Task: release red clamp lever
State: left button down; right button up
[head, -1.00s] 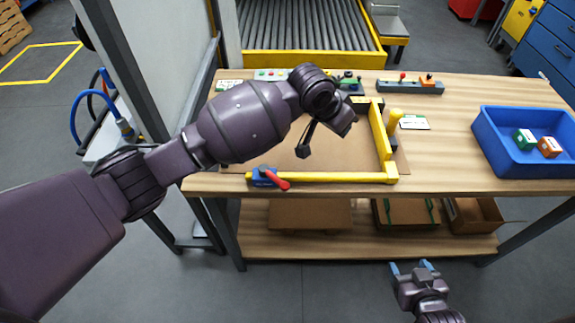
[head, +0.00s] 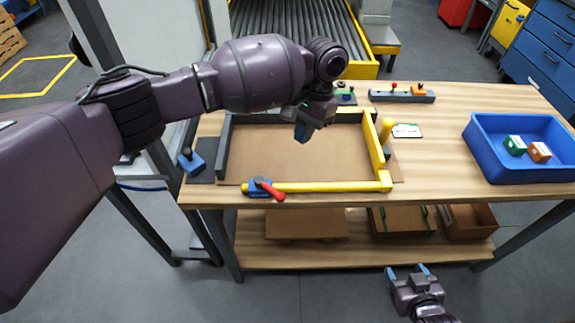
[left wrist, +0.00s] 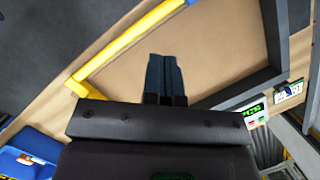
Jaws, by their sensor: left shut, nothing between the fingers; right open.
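The red clamp lever (head: 270,190) sits on a blue clamp base (head: 258,187) at the front left of the frame, on the yellow front bar (head: 330,187). The lever slants down to the right, toward the table's front edge. My left gripper (head: 302,133) is shut and empty above the brown board (head: 280,158), behind and to the right of the lever, and apart from it. In the left wrist view its blue fingers (left wrist: 164,78) are together over the board; the lever is not visible there. My right gripper (head: 409,274) is open and empty, low in front of the table.
A blue lever block (head: 192,161) stands left of the frame. A yellow knob (head: 387,129) stands at its right side. A blue tray (head: 483,152) with two small boxes is at the table's right. A shelf (head: 350,250) lies below. Table between frame and tray is mostly clear.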

aim_at(269, 189)
pick_arm(q)
jog(key=x, duration=0.9)
jog(key=shift+f, duration=0.15)
jog(key=shift+s+a+f, duration=0.2)
jog(key=shift+s+a, duration=0.3)
jog(key=shift+s+a+f, duration=0.2)
jog(key=shift+s+a, duration=0.3)
jog(key=shift+s+a+f+p, duration=0.2)
jog(key=shift+s+a+p, duration=0.2)
jog(key=shift+s+a, duration=0.1)
